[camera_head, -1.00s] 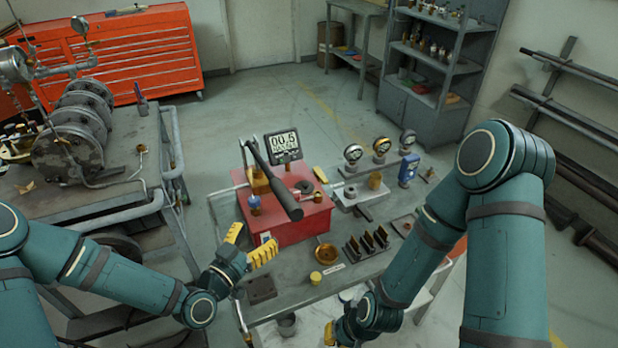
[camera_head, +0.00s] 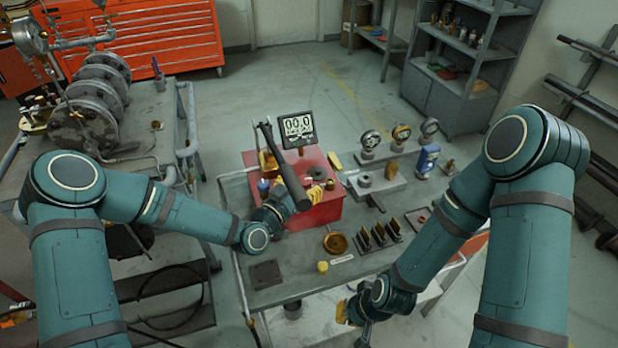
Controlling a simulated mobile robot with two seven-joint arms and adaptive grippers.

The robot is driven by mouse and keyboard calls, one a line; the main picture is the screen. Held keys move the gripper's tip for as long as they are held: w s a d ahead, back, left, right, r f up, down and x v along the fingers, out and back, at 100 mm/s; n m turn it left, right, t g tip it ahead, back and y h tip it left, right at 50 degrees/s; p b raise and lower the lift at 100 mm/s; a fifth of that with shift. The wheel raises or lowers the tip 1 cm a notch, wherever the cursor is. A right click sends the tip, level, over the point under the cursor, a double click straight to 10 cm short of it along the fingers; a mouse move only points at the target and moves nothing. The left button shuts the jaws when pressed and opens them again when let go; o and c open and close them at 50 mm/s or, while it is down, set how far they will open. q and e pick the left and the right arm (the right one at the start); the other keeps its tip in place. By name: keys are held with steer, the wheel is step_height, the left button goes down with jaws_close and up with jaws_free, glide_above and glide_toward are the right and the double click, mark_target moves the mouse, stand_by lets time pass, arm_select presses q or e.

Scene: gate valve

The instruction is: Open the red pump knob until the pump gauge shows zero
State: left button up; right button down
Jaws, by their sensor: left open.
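My right gripper (camera_head: 350,311) hangs low by the bench's front edge, away from the pump. Its fingers are partly hidden, so its opening cannot be told.
Several small dial gauges (camera_head: 400,134) and a blue device (camera_head: 427,160) stand right of the pump. A brass dish (camera_head: 335,243), a yellow cap (camera_head: 322,267) and a dark slotted rack (camera_head: 380,237) lie in front. A pipe-and-flange assembly (camera_head: 95,120) stands left.

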arm_select(q)
steer(key=shift+x, duration=1.45)
jaws_close()
